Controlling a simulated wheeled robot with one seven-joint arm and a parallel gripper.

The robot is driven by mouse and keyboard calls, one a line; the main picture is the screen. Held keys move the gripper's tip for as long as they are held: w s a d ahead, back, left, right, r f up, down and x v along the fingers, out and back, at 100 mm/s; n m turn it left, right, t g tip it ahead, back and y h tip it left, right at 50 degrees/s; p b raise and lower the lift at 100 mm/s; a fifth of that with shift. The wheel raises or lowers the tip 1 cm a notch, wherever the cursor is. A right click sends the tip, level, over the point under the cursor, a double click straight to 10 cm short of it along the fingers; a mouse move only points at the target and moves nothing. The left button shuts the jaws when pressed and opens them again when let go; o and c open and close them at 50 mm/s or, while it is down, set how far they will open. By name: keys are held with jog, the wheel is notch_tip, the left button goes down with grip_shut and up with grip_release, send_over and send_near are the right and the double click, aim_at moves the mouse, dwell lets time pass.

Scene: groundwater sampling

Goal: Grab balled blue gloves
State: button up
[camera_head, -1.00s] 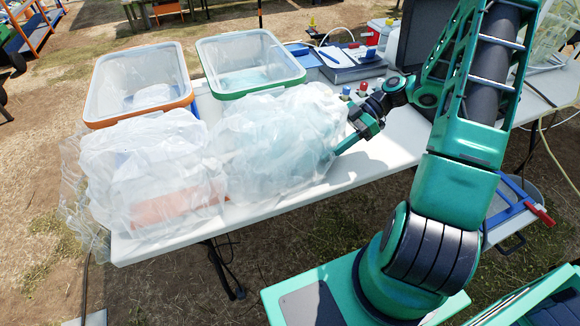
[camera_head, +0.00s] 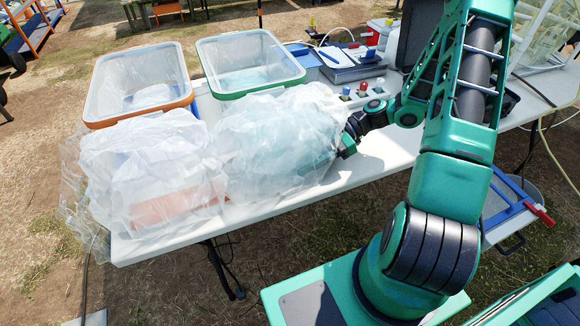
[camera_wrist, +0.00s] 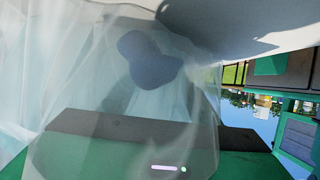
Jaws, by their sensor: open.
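A dark blue rounded lump (camera_wrist: 150,65), which looks like the balled gloves, shows blurred through clear plastic in the wrist view. I cannot pick it out in the head view. A translucent plastic bag (camera_head: 275,135) bulges over the table in front of the green-rimmed bin, with something pale blue-green inside. My gripper (camera_head: 343,147) is at the right side of this bag, its front end partly covered by the plastic. Its jaws are open; the fingertips are hidden. In the wrist view the film hangs across the picture around the lump.
A second clear bag (camera_head: 150,170) with an orange-red item inside stands on the left. Behind are an orange-rimmed bin (camera_head: 92,118) and a green-rimmed bin (camera_head: 300,70). Small bottles with coloured caps (camera_head: 362,88) stand behind my wrist. The white table (camera_head: 385,160) is clear in front.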

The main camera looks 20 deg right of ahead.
aim_at(296, 161)
jog(key=shift+x, duration=1.55)
jog(key=c, duration=1.1)
jog(key=shift+r, duration=0.1)
